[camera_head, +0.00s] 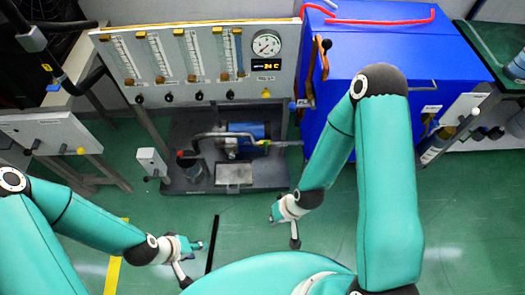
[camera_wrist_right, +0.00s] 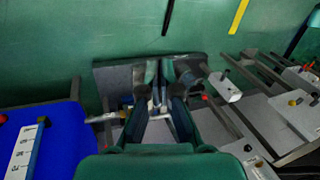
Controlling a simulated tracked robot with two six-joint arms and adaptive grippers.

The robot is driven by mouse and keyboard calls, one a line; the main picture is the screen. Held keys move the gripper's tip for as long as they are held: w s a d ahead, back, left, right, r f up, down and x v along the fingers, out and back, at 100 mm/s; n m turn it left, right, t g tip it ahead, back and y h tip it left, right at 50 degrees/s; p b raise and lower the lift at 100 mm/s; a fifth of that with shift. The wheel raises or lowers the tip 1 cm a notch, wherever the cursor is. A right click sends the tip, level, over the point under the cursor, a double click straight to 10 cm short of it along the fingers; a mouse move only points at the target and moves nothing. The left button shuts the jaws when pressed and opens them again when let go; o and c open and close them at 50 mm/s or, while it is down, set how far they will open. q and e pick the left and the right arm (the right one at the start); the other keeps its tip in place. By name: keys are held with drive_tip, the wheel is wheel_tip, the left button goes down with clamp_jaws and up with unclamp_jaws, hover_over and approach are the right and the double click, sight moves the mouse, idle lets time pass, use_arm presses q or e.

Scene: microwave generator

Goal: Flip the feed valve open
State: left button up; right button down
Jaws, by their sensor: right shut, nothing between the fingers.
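No label that I can read names the feed valve. A small blue-handled fitting (camera_head: 301,104) sits below a copper pipe at the left side of the blue cabinet, and a row of dark knobs (camera_head: 199,96) and a yellow knob (camera_head: 266,93) line the gauge panel. I cannot tell which is the feed valve or how it is set. My right gripper (camera_head: 286,222) is shut and empty, over the floor in front of the pump skid. It also shows in the right wrist view (camera_wrist_right: 162,105). My left gripper (camera_head: 187,260) hangs over the floor, touching nothing; its jaw opening is unclear.
The gauge panel (camera_head: 250,18) stands at the back, with the blue cabinet (camera_head: 345,55) to its right. A pump skid (camera_head: 265,180) sits below the panel. A white bench (camera_head: 55,135) is at left.

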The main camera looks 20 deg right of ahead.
drive_tip(key=w+d+f+n+t+h+b, duration=0.2)
drive_tip(key=w+f+n+t+b, duration=0.6)
drive_tip(key=w+f+b, duration=0.6)
drive_tip(key=w+d+f+n+t+h+b, duration=0.3)
drive_tip(key=w+f+n+t+b, duration=0.5)
drive_tip(key=w+f+b, duration=0.7)
drive_tip(key=w+n+h+b, duration=0.1)
drive_tip(key=w+n+b, duration=0.1)
drive_tip(key=w+b, duration=0.1)
drive_tip(key=shift+w+d+f+t, duration=0.2)
drive_tip(key=shift+w+f+t, duration=0.1)
drive_tip(key=shift+w, duration=0.55)
drive_tip(key=shift+w, duration=0.1)
